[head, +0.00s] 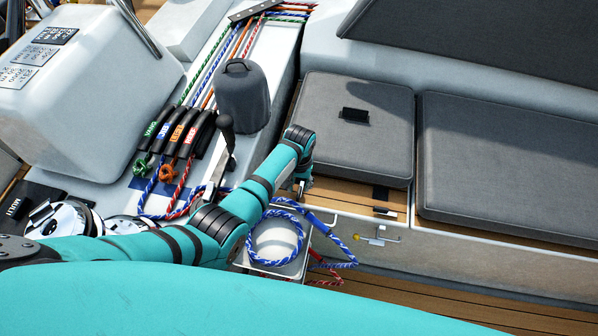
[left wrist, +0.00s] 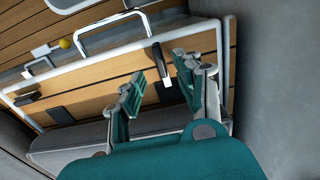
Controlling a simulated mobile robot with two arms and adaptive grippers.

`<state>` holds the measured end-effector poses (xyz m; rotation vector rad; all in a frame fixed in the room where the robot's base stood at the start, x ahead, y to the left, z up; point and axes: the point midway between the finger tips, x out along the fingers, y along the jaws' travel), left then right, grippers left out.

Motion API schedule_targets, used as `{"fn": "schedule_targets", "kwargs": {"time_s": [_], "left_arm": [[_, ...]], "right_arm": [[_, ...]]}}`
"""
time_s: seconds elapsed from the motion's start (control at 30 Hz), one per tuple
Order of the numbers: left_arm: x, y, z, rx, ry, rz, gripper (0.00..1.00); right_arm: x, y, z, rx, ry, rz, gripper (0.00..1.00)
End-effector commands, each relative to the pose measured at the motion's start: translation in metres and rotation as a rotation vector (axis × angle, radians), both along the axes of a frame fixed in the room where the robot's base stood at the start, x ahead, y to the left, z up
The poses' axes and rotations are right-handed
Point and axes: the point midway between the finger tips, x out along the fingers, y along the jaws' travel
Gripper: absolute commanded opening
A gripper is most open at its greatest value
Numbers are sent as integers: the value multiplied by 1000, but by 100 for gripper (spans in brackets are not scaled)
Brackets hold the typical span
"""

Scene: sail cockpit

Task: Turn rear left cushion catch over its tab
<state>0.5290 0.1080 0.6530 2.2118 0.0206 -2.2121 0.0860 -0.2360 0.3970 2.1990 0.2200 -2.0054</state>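The grey seat cushion (head: 365,140) lies on a wooden seat base; its edge also shows in the left wrist view (left wrist: 75,140). A small dark catch with a pale end (left wrist: 162,65) stands at the base's rim in the left wrist view. A dark tab (left wrist: 172,94) lies on the wood beside it. My left gripper (head: 301,187) is over the cushion's near left corner. In the left wrist view its two teal fingers (left wrist: 157,76) are apart, with the catch seen between and beyond them; contact cannot be told. The head view hides this catch behind the gripper. My right gripper is out of view.
Another catch (head: 385,211) and dark tab (head: 381,193) are at the cushion's front. A yellow-knobbed latch (head: 378,236) is on the locker face. A dark winch cover (head: 243,97) stands left.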

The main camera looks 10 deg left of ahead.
Motion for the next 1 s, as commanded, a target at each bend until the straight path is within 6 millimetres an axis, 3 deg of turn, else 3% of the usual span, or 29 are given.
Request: {"fn": "schedule_targets", "kwargs": {"time_s": [0.2,0.4,1.0], "left_arm": [[0,1,45,-1,-4,1,35],[0,1,67,0,0,2,35],[0,0,71,0,1,1,35]], "right_arm": [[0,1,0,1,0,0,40],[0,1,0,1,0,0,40],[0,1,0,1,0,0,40]]}}
